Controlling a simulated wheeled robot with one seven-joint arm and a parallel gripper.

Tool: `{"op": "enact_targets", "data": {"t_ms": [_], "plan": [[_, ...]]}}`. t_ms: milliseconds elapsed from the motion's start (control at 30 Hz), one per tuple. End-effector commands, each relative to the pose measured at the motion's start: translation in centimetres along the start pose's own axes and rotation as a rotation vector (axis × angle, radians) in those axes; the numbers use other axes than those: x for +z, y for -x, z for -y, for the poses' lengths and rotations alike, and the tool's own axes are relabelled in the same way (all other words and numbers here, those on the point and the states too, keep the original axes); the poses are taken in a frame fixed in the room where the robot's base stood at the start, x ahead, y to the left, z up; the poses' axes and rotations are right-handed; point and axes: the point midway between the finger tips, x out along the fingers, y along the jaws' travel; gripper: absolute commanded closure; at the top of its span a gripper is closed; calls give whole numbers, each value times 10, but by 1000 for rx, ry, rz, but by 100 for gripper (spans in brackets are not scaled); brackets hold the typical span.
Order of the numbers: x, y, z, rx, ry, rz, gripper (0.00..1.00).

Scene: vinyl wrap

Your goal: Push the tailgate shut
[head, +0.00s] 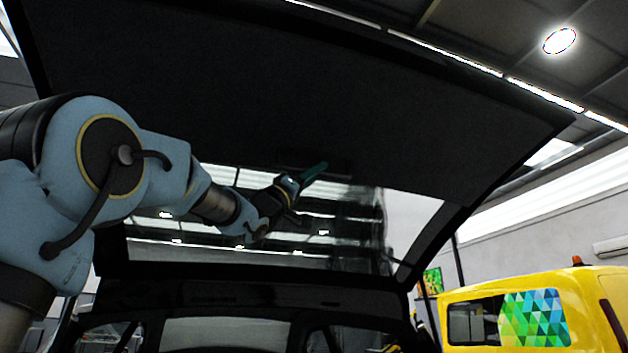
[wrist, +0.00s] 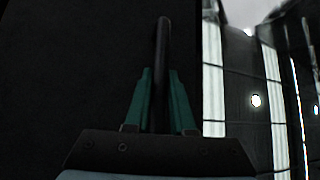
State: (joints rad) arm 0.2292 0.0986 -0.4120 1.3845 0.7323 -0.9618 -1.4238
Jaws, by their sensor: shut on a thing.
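The tailgate (head: 250,95) is a large dark panel raised high overhead, with a glass window in its lower part. It stands open above the rear of a dark vehicle (head: 200,297). My gripper (head: 314,172) has teal fingers and reaches up to the tailgate's inner side, just above the window. In the wrist view, my gripper (wrist: 160,95) is shut on a dark, slim handle (wrist: 162,45) that runs up between the fingers. The tailgate's dark inner surface (wrist: 70,70) fills the left of that view. Where the handle joins the panel is too dark to see.
A yellow van (head: 535,310) with a blue and green triangle pattern stands at the right. A pale wall and a ceiling with a round lamp (head: 559,40) lie beyond the tailgate. My arm spans the left side.

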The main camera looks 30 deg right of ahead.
Motion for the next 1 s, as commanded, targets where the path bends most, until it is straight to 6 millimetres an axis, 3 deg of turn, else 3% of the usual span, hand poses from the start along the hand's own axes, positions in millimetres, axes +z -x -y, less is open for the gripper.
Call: {"op": "enact_targets", "data": {"t_ms": [33,100,500,1000], "plan": [[18,17,2,12,-11,4,100],[29,28,-2,31,-30,4,100],[88,87,-13,136,-136,3,100],[154,153,-12,257,-257,2,100]]}}
